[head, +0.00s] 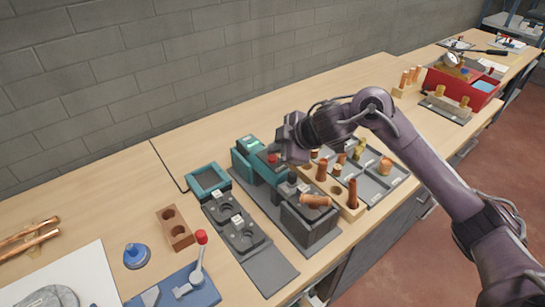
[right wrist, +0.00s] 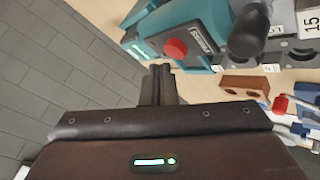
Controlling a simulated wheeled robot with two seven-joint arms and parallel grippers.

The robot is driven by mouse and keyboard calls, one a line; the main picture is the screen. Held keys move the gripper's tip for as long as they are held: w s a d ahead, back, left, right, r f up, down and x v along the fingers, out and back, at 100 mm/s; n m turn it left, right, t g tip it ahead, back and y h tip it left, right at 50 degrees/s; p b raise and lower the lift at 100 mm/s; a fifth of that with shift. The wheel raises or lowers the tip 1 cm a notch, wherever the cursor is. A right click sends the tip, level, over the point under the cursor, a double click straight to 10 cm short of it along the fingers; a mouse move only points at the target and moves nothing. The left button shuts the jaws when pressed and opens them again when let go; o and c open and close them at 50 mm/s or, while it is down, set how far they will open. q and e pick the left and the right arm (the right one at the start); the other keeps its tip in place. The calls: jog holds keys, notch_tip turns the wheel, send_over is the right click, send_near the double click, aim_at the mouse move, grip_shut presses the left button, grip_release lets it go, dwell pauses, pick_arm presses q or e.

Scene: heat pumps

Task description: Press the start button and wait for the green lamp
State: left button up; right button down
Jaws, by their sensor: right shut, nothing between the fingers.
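A teal and grey machine (head: 262,172) stands on the bench in the middle of the head view. A red round button (head: 272,158) sits on its top; it shows larger in the right wrist view (right wrist: 175,48), next to a small dark label. A pale green lit strip (right wrist: 138,52) shows on the machine's teal edge. I cannot tell which part is the start button or the lamp. My right gripper (head: 281,134) is shut and empty, just above the teal end of the machine. Its fingers (right wrist: 160,75) appear close to the red button but apart from it. My left gripper is not in view.
A copper fitting (head: 315,201) lies on the machine's front. A grey tray (head: 372,182) with copper and brass parts stands right. A teal frame (head: 208,180), a wooden block (head: 174,228) and a blue fixture with a red-knobbed lever (head: 190,285) stand left. A brick wall runs behind.

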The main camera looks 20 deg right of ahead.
aim_at(277, 159)
jog(key=shift+f, duration=0.4)
jog(key=shift+f, duration=0.45)
dwell(0.7)
jog(key=shift+r+p, duration=0.8)
jog(key=shift+r, duration=0.05)
notch_tip(277, 159, up, 5)
jog(key=p, duration=0.5)
jog(key=shift+r, duration=0.1)
dwell(0.3)
